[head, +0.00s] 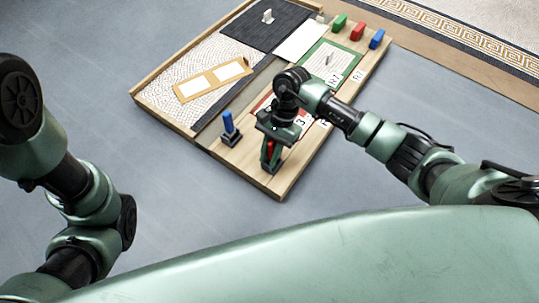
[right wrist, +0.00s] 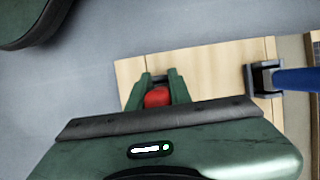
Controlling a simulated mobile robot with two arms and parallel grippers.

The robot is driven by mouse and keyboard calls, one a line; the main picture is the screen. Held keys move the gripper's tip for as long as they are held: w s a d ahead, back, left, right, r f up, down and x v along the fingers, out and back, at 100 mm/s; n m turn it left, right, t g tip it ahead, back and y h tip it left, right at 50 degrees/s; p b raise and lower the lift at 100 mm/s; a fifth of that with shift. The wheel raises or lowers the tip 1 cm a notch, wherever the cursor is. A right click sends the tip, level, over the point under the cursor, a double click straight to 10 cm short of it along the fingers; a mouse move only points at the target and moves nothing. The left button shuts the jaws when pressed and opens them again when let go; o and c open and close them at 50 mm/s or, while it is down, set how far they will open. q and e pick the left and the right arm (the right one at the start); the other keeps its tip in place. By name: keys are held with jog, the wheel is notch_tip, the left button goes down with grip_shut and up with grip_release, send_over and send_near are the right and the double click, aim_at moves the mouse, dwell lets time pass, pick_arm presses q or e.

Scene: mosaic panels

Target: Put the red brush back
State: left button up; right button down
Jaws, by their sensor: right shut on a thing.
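My right gripper (head: 270,166) is over the near corner of the wooden board, pointing down, and shut on the red brush. A small part of the red brush (head: 271,148) shows between the fingers. In the right wrist view the rounded red end of the brush (right wrist: 157,97) sits between the green fingers (right wrist: 158,91). A dark piece, perhaps a holder, shows just beyond it; I cannot tell whether the brush is seated in it. The brush's lower part is hidden. My left gripper is out of view.
A blue brush (head: 228,122) stands upright in a dark holder (head: 231,139) left of the gripper, also in the right wrist view (right wrist: 297,79). Red (head: 357,32), green (head: 338,23) and blue (head: 377,39) blocks stand at the board's far right.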

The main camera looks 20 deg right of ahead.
jog(key=c, duration=1.3)
grip_release()
jog(key=shift+f, duration=0.1)
